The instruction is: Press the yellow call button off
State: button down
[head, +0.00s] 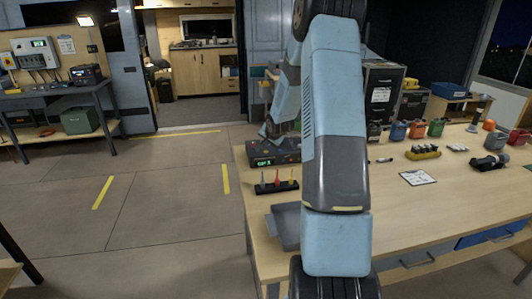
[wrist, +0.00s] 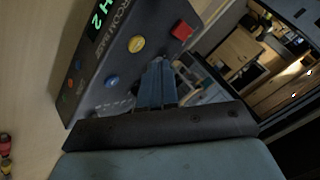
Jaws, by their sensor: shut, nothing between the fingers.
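The intercom base (head: 272,152) is a dark box with a green lit display, standing at the table's left end in the head view. In the wrist view the intercom base (wrist: 120,50) fills the upper left, tilted in the picture. The yellow call button (wrist: 137,44) is on its face, between a red square button (wrist: 181,31) and a blue button (wrist: 112,82). My gripper (wrist: 158,62) is shut and empty, its tips just below and right of the yellow button in the picture. I cannot tell whether they touch the base. In the head view my arm hides part of the area.
A dark rack with red and yellow upright pieces (head: 277,186) stands in front of the base. A grey tray (head: 284,228) lies nearer. Small coloured containers (head: 417,129), a white card (head: 417,178) and tools lie on the wooden table (head: 400,220) to the right. The floor at left is clear.

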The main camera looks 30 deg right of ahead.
aim_at(267, 153)
jog(key=shift+r, duration=2.35)
